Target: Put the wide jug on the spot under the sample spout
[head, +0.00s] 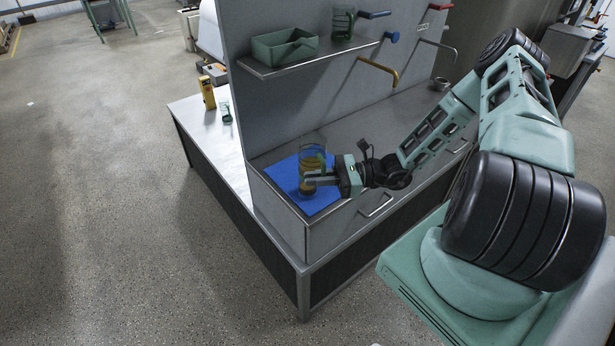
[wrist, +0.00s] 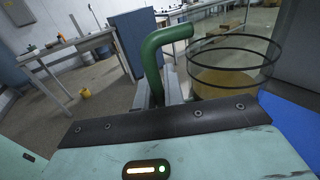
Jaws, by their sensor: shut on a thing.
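A clear glass jug (head: 311,158) with amber liquid and a green handle is at the blue mat (head: 284,178) on the counter's near end. I cannot tell whether its base touches the mat. My gripper (head: 318,178) is shut on the handle from the right. In the wrist view the green handle (wrist: 153,58) rises between the fingers, with the glass body (wrist: 228,75) to its right. Spouts stick out of the wall panel: a brass one (head: 379,68) by a blue knob and another (head: 440,46) further right. I cannot tell which is the sample spout.
A shelf above holds a green tray (head: 284,47) and another glass jug (head: 342,22). A yellow device (head: 207,93) and a small glass vessel (head: 226,112) stand on the side counter behind the panel. The metal counter (head: 409,108) right of the mat is mostly clear.

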